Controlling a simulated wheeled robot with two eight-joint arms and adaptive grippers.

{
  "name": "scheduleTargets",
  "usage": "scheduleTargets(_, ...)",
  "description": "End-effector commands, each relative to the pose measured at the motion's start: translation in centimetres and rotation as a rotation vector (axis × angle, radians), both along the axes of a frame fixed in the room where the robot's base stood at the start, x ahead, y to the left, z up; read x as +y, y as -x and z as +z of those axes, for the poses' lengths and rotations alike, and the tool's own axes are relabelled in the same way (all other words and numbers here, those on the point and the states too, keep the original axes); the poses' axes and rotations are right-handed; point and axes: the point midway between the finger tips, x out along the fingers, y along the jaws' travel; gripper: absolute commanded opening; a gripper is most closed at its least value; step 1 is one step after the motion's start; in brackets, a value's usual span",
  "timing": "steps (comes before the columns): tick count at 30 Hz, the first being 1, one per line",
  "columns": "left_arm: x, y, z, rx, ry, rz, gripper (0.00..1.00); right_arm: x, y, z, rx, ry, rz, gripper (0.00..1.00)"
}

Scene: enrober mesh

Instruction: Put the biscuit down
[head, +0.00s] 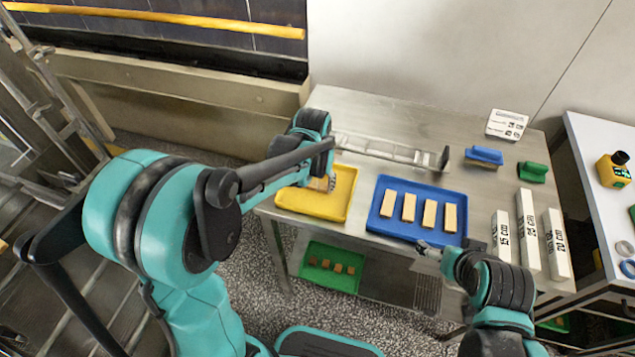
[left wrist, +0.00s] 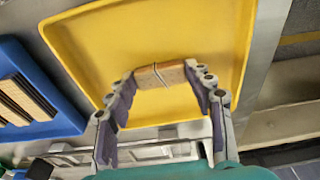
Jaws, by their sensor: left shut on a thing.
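My left gripper (head: 328,184) is over the yellow tray (head: 341,207) and shut on a tan biscuit (head: 319,184). In the left wrist view the biscuit (left wrist: 160,74) spans the gap between the fingertips (left wrist: 165,76), with a thin dark line across it. Bare yellow tray floor (left wrist: 195,35) lies around it. I cannot tell whether the biscuit touches the tray.
A clear rail-like fixture (head: 390,150) lies behind the trays. Blue (head: 484,155) and green (head: 532,171) blocks and white length-marked bars (head: 528,230) are at the right. A green tray (head: 330,268) with small brown pieces is below the table.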

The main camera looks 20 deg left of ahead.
Motion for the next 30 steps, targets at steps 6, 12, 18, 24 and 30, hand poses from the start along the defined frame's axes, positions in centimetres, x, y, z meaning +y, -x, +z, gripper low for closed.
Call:
scheduleTargets(6,0.0,0.0,-0.3,0.0,0.0,0.0,0.71,0.0,0.0,-0.3,0.0,0.0,0.0,0.9)
scheduleTargets(12,0.0,0.0,-0.3,0.0,0.0,0.0,0.73,0.0,0.0,-0.2,0.0,0.0,0.0,0.9)
scheduleTargets(18,0.0,0.0,0.2,0.0,0.0,0.0,0.73,0.0,0.0,0.2,0.0,0.0,0.0,0.9)
scheduleTargets(24,0.0,0.6,3.7,0.0,0.0,0.0,0.73,0.0,0.0,1.6,0.0,0.0,0.0,0.9)
scheduleTargets(30,0.0,1.2,8.2,0.0,0.0,0.0,0.73,0.0,0.0,3.2,0.0,0.0,0.0,0.9)
